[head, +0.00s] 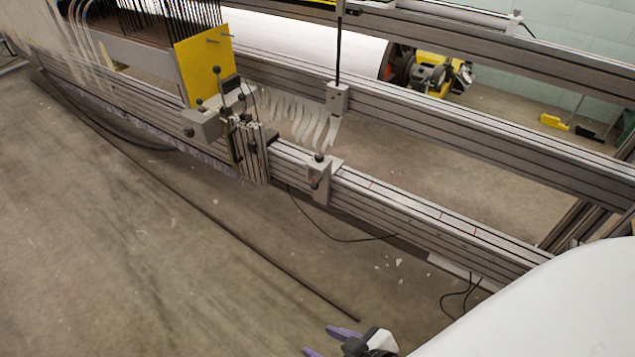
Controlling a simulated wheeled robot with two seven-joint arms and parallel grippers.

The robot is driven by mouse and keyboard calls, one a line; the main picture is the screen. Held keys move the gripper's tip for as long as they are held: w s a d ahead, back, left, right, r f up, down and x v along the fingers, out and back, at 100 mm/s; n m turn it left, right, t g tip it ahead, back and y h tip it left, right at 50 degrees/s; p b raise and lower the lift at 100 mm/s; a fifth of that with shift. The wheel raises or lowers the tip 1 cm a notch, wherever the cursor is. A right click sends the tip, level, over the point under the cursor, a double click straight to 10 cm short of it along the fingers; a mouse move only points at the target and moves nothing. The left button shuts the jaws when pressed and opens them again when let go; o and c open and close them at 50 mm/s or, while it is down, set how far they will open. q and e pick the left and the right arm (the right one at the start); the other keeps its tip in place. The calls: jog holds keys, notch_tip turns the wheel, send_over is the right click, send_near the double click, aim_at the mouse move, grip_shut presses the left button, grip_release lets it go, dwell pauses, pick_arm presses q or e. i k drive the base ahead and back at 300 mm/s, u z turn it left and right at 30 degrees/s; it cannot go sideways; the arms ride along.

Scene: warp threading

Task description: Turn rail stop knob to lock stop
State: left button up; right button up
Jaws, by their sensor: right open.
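A grey rail stop (322,182) sits clamped on the front aluminium rail (400,207), right of the middle of the head view. It has a small black knob (319,157) on top and another dark knob on its front face. Whether the stop is locked cannot be seen. My right gripper (319,340) is at the bottom edge, with two purple fingers spread apart and nothing between them. It is well below the stop in the picture and apart from the rail. My left gripper is not in view.
Left of the stop, a carriage (247,150) with a yellow plate (205,71) and more black knobs sits on the same rail. A vertical rod block (338,98) is on the rail behind. Black cables hang below the front rail. The floor in front is mostly clear.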

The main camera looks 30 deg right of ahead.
aim_at(319, 157)
jog(key=i, duration=1.35)
jog(key=z, duration=0.5)
